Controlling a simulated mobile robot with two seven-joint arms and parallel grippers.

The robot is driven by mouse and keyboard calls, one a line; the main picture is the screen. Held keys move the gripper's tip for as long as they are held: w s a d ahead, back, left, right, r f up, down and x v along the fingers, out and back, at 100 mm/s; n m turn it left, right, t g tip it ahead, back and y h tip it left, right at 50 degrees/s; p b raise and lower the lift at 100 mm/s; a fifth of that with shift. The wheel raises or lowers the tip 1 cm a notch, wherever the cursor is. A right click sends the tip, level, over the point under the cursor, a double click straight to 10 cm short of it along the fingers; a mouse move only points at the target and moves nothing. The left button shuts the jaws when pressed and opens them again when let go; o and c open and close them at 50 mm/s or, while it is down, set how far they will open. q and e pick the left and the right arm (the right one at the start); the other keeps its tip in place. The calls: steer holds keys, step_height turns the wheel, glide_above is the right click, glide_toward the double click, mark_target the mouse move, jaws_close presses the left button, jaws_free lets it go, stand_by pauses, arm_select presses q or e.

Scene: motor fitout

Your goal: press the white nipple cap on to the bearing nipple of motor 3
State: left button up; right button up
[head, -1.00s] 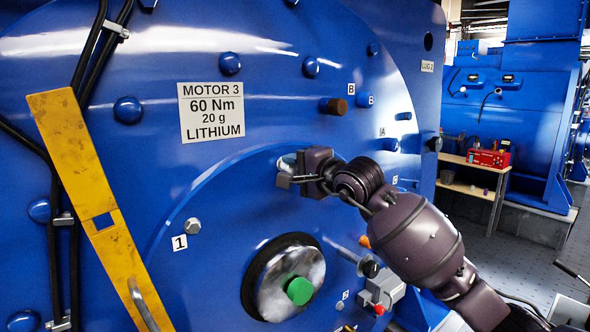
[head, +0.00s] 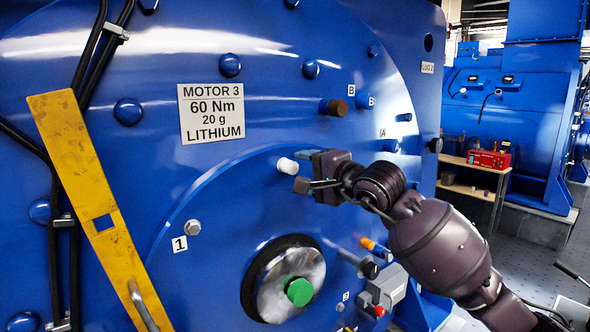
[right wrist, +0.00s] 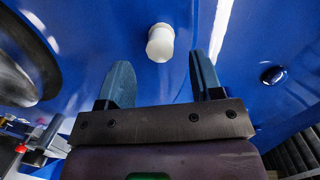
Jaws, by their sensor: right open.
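The white nipple cap (head: 288,165) sticks out of the blue face of motor 3 (head: 235,185), up and right of the large round shaft end. The nipple itself is hidden, so I cannot tell how far the cap is pressed on. My right gripper (head: 302,171) is open and empty, just right of the cap and off it. In the right wrist view the cap (right wrist: 160,42) stands ahead of the right gripper (right wrist: 160,75), beyond the gap between its two fingers. My left gripper is not in view.
A label plate (head: 211,112) reads MOTOR 3, 60 Nm, 20 g, LITHIUM. A yellow bar (head: 85,170) stands at the left. The shaft end with its green centre (head: 299,291) is below the cap. A brown plug (head: 335,107) is above. A bench with a red box (head: 489,159) is behind right.

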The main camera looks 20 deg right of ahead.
steer(key=v, duration=0.6)
steer(key=shift+s, duration=0.35)
steer(key=shift+d, duration=0.1)
